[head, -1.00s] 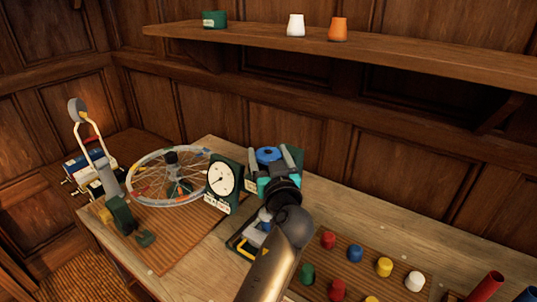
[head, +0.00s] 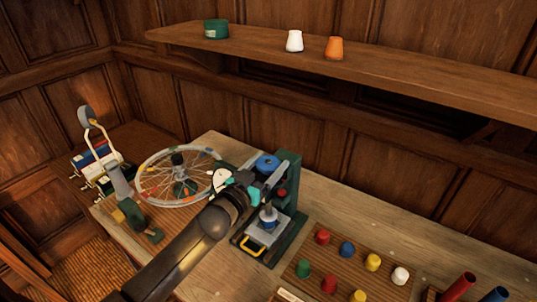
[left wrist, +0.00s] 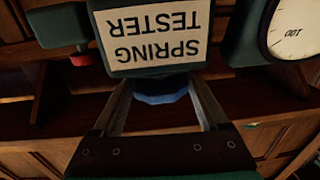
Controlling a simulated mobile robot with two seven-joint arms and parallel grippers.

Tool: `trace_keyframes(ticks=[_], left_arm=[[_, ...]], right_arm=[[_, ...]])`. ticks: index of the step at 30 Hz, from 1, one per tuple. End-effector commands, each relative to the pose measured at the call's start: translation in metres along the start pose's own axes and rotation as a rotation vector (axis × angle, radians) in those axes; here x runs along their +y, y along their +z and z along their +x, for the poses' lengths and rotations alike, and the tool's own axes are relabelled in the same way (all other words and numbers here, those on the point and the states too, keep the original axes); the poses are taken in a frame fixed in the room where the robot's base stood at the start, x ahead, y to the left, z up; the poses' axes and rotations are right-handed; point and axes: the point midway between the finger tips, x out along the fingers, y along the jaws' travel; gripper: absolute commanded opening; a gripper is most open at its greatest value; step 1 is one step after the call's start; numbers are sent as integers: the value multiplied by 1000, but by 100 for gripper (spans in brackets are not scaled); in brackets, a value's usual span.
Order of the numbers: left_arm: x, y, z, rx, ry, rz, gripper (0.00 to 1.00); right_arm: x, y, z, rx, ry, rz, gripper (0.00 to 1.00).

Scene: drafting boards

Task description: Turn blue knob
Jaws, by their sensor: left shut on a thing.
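The blue knob (head: 267,162) sits on top of the green spring tester (head: 289,200). My left gripper (head: 264,170) reaches in from the lower left and is shut on the blue knob, one finger on each side. In the left wrist view, the blue knob (left wrist: 160,92) shows between the two fingers, below the upside-down "SPRING TESTER" label (left wrist: 152,40). The gripper hides part of the tester and of the dial gauge (head: 221,181). My right gripper is not in view.
A spoked wheel (head: 152,190) and a green clamp-like tool (head: 136,216) lie left of the tester. Coloured pegs, among them a red one (head: 322,237), stand on a board at the front right. A shelf (head: 380,65) runs above the bench.

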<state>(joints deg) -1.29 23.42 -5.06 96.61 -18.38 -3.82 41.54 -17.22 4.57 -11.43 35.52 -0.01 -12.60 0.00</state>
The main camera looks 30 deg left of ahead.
Motion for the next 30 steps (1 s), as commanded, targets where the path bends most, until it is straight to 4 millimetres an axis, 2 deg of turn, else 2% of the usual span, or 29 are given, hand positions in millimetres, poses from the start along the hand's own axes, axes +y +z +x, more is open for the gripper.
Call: trace_keyframes(ticks=[4, 10, 21, 30], left_arm=[[-4, -3, 1, 2, 124, 12, 22], [-4, -1, 2, 3, 293, 11, 22], [-4, 1, 2, 5, 577, 9, 22], [-2, 0, 2, 6, 726, 3, 22]], right_arm=[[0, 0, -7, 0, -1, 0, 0], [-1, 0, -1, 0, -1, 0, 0], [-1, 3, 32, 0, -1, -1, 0], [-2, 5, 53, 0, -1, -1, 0]])
